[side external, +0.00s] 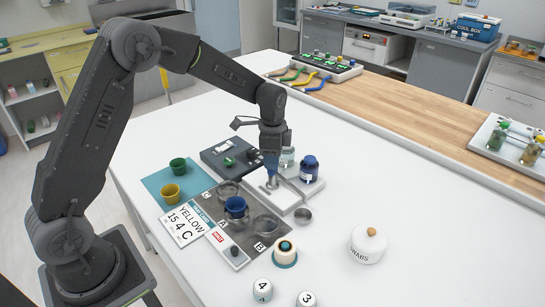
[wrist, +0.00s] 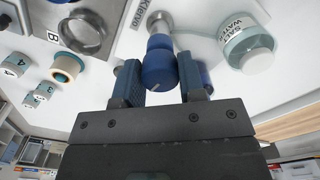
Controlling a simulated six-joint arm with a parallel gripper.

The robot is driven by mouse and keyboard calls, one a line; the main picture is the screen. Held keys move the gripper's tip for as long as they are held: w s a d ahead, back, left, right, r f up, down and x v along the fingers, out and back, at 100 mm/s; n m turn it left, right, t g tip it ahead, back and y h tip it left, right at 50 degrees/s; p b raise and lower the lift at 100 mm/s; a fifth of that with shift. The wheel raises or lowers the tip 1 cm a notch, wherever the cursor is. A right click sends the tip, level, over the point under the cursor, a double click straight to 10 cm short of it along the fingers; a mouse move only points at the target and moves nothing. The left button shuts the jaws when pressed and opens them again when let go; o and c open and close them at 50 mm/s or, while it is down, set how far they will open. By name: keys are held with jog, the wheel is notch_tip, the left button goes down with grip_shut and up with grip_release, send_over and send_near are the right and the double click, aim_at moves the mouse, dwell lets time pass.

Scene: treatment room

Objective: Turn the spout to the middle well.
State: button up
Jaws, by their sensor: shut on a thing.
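My gripper (side external: 271,155) points down over a white dispenser base (side external: 291,188) with a metal fitting on it. In the wrist view my gripper (wrist: 160,86) has its two fingers around a blue rounded handle (wrist: 159,62), with metal showing beyond it. The spout's direction is mostly hidden behind the gripper. A grey panel (side external: 248,217) to the left has wells marked C, A and B. A blue cup (side external: 236,206) stands at the middle well, A. The well marked B (side external: 266,226) looks empty, and its rim shows in the wrist view (wrist: 79,30).
Green (side external: 178,165) and yellow (side external: 172,193) cups sit on a teal mat.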

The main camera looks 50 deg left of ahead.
grip_shut()
jog(key=shift+m, duration=0.4)
jog(key=m, duration=0.3)
jog(key=shift+m, duration=0.3)
jog(key=m, duration=0.3)
jog(key=shift+m, duration=0.4)
jog(key=m, duration=0.8)
jog(key=shift+m, duration=0.4)
